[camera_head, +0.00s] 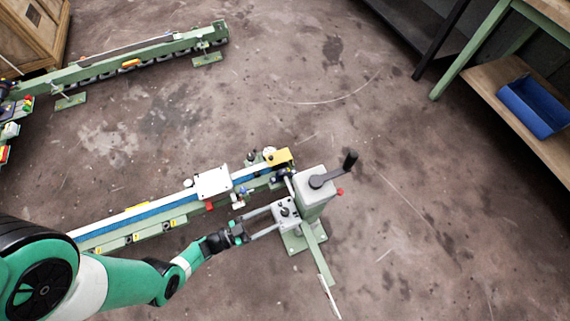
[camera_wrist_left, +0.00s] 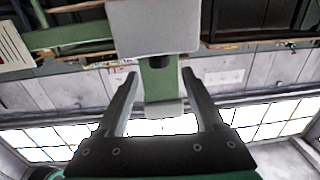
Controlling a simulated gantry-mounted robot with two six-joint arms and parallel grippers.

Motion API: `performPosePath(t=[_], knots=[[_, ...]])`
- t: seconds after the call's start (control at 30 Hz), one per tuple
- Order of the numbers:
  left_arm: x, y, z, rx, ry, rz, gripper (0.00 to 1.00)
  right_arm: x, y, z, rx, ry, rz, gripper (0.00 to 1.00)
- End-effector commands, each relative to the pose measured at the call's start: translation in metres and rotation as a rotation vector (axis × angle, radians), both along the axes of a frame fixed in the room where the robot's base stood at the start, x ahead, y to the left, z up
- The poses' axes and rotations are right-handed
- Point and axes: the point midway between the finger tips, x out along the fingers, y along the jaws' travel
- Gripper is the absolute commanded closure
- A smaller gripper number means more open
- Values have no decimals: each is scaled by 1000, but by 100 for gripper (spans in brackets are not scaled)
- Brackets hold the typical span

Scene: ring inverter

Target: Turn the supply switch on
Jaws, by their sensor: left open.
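In the head view, a small light grey box with a dark round knob, apparently the supply switch (camera_head: 287,212), stands by the machine's right end. My left gripper (camera_head: 276,217) reaches it from the left, its long fingers open and pointing at the box. In the left wrist view, a light grey box (camera_wrist_left: 153,28) with a dark knob (camera_wrist_left: 160,62) under it is ahead of the open left gripper (camera_wrist_left: 159,74). A green post is behind it. The switch's on or off position cannot be read. My right gripper is not in view.
A grey housing with a black crank (camera_head: 326,178) stands just right of the switch box. A green rail machine (camera_head: 150,222) runs along behind my left arm. Another green rail (camera_head: 130,58) lies at the upper left. A blue bin (camera_head: 533,105) sits on a shelf at right.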

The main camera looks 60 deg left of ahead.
Motion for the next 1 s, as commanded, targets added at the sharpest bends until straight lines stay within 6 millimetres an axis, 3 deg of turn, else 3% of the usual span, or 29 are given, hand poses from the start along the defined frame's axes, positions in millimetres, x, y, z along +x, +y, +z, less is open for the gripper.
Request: performPosePath(t=[0.4, 0.77, 0.8, 1.0], knots=[[54, -10, -1, -1, -2, -5, 31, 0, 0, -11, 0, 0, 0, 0], [63, -11, 0, -3, -1, 0, 31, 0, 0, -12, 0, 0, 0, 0], [63, -11, 0, -3, 0, 0, 32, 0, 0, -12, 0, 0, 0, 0], [63, -11, 0, -3, 0, 0, 68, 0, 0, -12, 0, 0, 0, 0]])
